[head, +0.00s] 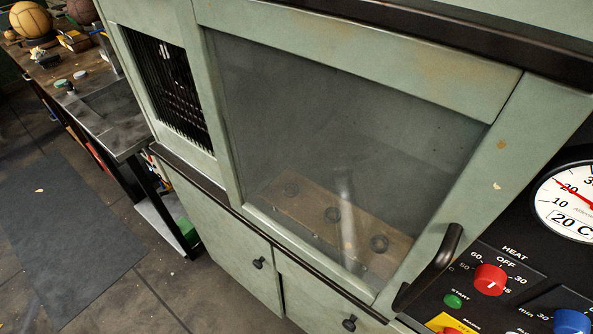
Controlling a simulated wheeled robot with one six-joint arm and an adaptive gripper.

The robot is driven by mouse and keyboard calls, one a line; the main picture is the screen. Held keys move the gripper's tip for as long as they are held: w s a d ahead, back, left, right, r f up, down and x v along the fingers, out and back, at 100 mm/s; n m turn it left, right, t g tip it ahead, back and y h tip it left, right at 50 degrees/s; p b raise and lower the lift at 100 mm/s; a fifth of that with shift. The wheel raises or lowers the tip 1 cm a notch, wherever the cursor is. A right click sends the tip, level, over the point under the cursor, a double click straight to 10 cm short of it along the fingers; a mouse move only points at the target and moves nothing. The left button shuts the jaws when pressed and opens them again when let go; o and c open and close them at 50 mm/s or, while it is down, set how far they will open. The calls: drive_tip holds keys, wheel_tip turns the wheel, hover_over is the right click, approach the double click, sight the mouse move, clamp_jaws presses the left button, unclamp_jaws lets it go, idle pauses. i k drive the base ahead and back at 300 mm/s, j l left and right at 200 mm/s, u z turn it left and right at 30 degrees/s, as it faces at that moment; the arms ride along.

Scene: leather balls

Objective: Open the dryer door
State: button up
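The dryer is a pale green cabinet that fills most of the head view. Its door has a green frame (360,47) around a grey glass pane (340,120), and it looks shut. A black bar handle (432,268) sits at the lower right of the door frame, close to the control panel. Through the glass I see a wooden board (305,212) with several dark round pieces on it. My gripper is not in view, and nothing touches the handle.
The control panel (510,262) at right has a temperature dial (570,203), a red knob (490,279) and a blue knob (571,321). Lower cupboards (225,240) have black knobs. A workbench (105,110) with balls stands at left. Floor beside a dark mat (65,225) is clear.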

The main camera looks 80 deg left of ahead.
sight(530, 116)
drive_tip(key=u, duration=1.5)
